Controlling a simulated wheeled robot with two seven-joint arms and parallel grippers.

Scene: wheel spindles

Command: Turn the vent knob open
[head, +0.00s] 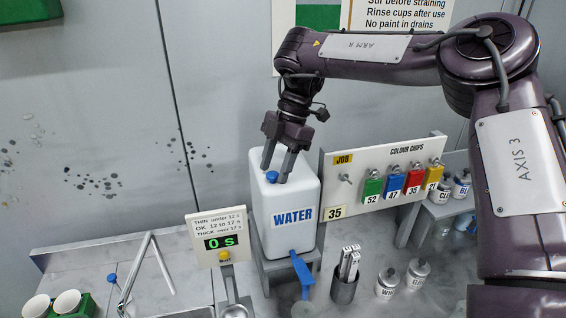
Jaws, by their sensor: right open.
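The vent knob (272,177) is a small blue cap on top of the white water container (290,232), which is labelled WATER. My right gripper (275,173) points down over the container top, open. Its two fingertips are close to the knob, one on each side in the picture; I cannot tell whether they touch it. A blue tap (301,271) sticks out at the container's lower front. My left gripper is not in view.
A timer sign (222,240) reading 0 s stands left of the container. The colour chips board (385,172) is close on its right. A metal cup of sticks (345,283) and lidded pots (388,283) stand in front. A sink faucet (145,262) is at left.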

